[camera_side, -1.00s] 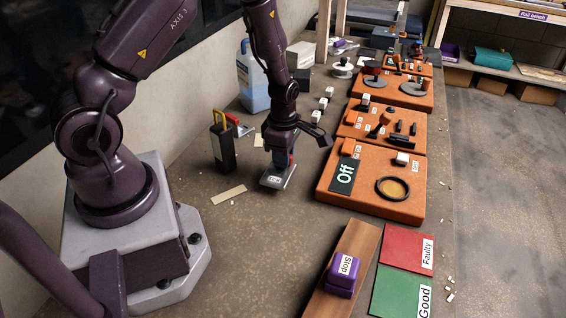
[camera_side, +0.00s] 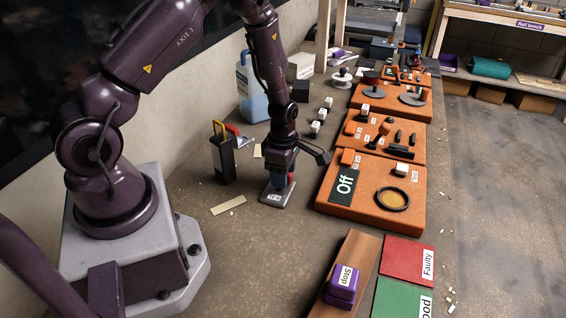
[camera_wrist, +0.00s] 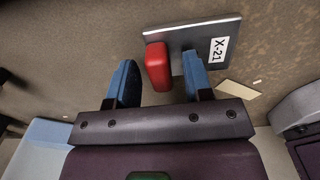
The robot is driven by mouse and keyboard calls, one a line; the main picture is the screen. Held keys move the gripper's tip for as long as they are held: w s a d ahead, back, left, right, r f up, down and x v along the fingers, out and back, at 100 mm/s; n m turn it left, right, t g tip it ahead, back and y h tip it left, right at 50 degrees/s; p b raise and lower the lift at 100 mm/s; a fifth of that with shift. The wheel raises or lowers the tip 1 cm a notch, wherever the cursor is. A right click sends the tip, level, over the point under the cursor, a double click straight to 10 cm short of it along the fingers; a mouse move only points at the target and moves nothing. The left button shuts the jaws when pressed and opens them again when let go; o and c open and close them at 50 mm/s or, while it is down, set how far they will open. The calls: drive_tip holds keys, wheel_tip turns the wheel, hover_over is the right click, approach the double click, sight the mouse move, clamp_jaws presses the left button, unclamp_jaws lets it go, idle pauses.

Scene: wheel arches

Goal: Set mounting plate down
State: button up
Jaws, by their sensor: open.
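The mounting plate is a flat grey plate (camera_side: 272,197) with a white label and a red upright handle. It appears to lie flat on the brown bench in the side view. In the wrist view the plate (camera_wrist: 205,36) shows its label X-21 and the red handle (camera_wrist: 158,66). My gripper (camera_side: 279,181) is low over the plate, pointing down. Its two blue fingers (camera_wrist: 160,80) are apart, with the red handle between them and a clear gap on the left finger's side. The side view hides the finger contact.
Orange boards (camera_side: 330,202) with parts stand to the right. A black holder (camera_side: 222,160) and a blue jug (camera_side: 252,92) are to the left. A purple block (camera_side: 341,288) sits on a wooden plank near a red mat (camera_side: 407,262). A pale strip (camera_side: 228,205) lies nearby; bench in front is clear.

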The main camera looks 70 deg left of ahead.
wheel_tip(320, 180, up, 11)
wheel_tip(320, 180, up, 9)
drive_tip(key=m+t, duration=0.2)
drive_tip(key=m, duration=0.4)
hover_over(286, 192)
drive_tip(key=s+d+r+m+t, duration=0.1)
drive_tip(key=s+d+r+m, duration=0.2)
drive_tip(key=s+r+m, duration=0.3)
drive_tip(key=s+d+r+m+t, duration=0.2)
drive_tip(key=s+d+r+m, duration=0.2)
drive_tip(key=m, duration=1.1)
drive_tip(key=shift+s+d+r+t, duration=0.25)
drive_tip(key=shift+s+r+t, duration=0.05)
drive_tip(key=shift+s+r, duration=1.35)
